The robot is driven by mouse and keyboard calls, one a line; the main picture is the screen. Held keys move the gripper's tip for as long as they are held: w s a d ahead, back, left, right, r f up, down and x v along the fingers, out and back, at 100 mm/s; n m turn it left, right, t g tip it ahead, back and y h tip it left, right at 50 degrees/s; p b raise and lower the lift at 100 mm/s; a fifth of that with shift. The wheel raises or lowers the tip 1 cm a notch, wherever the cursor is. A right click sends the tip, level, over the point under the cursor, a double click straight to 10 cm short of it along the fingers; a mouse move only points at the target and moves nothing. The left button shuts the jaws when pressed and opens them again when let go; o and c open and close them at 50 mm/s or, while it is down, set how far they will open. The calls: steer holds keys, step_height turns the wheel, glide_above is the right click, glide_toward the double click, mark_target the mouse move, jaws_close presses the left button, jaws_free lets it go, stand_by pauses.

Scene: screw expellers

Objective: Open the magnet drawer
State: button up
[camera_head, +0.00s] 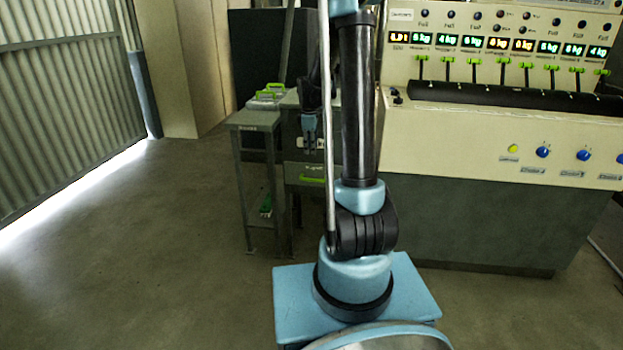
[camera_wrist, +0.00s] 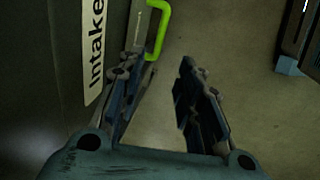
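A dark cabinet (camera_head: 303,171) stands behind my arm and is partly hidden by it. Low on its front is a bright green handle (camera_head: 312,180), below a small label too small to read. In the wrist view a green bar handle (camera_wrist: 161,28) is at the top, fixed to a pale strip with tiny unreadable text. No label reading magnet can be made out. My gripper (camera_head: 309,133) points down in front of the cabinet. In the wrist view its two fingers (camera_wrist: 163,68) are apart with nothing between them. The handle lies beyond the left fingertip; contact cannot be told.
A white "Intake" label (camera_wrist: 94,45) is on the dark surface at left. A small metal table (camera_head: 252,119) with a green-handled item (camera_head: 268,92) stands left of the cabinet. A control console (camera_head: 480,140) blocks the right. Floor (camera_head: 130,240) is free at left.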

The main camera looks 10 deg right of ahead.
glide_toward(312, 176)
steer(key=s+f, duration=0.1)
steer(key=f, duration=0.3)
steer(key=s+f, duration=0.1)
steer(key=f, duration=0.2)
steer(key=shift+s+a, duration=0.15)
steer(key=shift+s, duration=0.2)
jaws_close()
